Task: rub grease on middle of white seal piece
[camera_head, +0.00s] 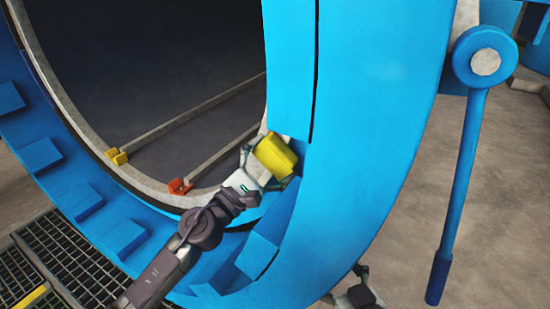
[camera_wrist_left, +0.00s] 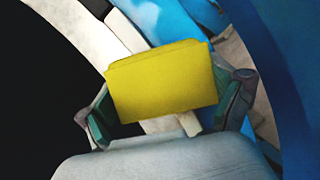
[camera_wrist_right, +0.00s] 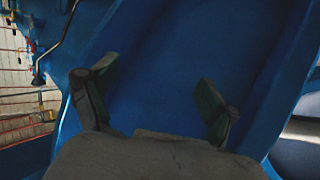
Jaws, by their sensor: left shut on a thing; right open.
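My left gripper (camera_head: 268,164) is shut on a yellow block-like piece (camera_head: 275,157), at the inner edge of the blue autoclave ring. The yellow piece also shows between the fingers in the left wrist view (camera_wrist_left: 162,82). The white seal (camera_wrist_left: 88,36) is a pale curved band running behind the yellow piece in that view; I cannot tell whether they touch. In the head view the seal (camera_head: 72,118) curves along the opening's lower left. My right gripper (camera_wrist_right: 158,100) is open and empty in front of a blue surface. In the head view it is partly hidden below the ring.
The blue ring (camera_head: 375,110) with several blocky lugs (camera_head: 75,200) surrounds the dark chamber. Two rails inside end in a yellow bracket (camera_head: 117,156) and an orange bracket (camera_head: 179,187). A blue lever (camera_head: 465,160) hangs at right. A floor grating (camera_head: 60,260) lies lower left.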

